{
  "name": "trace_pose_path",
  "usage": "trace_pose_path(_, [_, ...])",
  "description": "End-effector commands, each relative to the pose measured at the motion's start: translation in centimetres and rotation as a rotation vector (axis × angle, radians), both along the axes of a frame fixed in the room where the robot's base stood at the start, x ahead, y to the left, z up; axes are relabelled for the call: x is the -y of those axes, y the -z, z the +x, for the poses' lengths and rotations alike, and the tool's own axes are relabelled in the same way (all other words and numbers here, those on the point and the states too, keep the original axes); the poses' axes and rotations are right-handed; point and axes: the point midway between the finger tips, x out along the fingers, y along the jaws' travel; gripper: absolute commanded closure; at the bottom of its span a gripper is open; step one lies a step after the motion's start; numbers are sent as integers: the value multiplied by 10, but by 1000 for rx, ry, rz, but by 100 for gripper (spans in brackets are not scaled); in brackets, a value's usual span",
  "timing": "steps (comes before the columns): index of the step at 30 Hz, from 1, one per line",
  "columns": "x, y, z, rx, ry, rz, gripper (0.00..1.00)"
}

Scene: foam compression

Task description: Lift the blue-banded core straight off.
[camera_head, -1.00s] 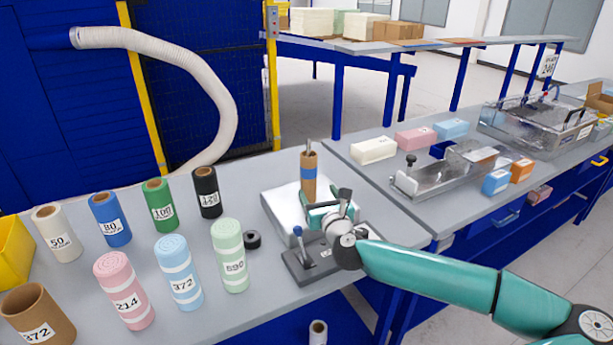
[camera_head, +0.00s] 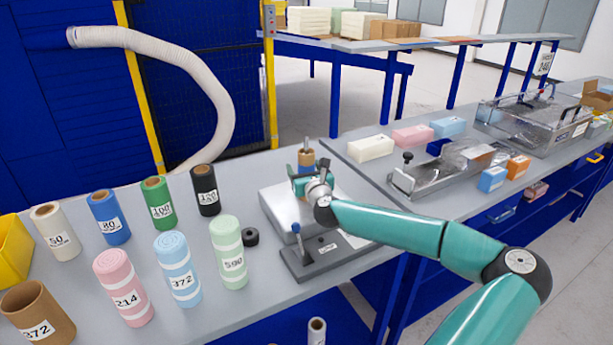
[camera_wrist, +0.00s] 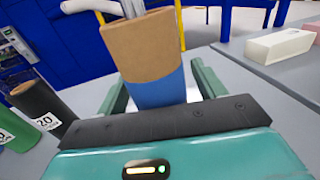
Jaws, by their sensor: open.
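The blue-banded core (camera_head: 306,158) is a brown cardboard tube standing upright on a metal spindle above the pale grey machine (camera_head: 272,203). Its lower part is hidden by my gripper in the head view. In the wrist view the core (camera_wrist: 145,50) shows brown above and a blue band (camera_wrist: 158,92) below. My gripper (camera_head: 312,184) is open. Its two green fingers (camera_wrist: 160,90) stand on either side of the blue band, with a visible gap at the right; contact at the left cannot be told.
Several standing rolls and cores, such as the black core (camera_head: 205,190) and green roll (camera_head: 229,252), fill the bench at left. A small black ring (camera_head: 251,237) lies by the machine. A lever (camera_head: 298,236) stands in front.

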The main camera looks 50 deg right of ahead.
Motion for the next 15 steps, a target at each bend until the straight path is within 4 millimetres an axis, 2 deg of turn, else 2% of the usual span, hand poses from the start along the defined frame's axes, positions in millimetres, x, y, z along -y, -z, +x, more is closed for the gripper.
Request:
trace_pose_path(5, [0, 0, 0, 0, 0, 0, 33])
trace_pose_path(12, [0, 0, -1, 0, 0, 0, 79])
trace_pose_path(15, [0, 0, -1, 0, 0, 0, 79])
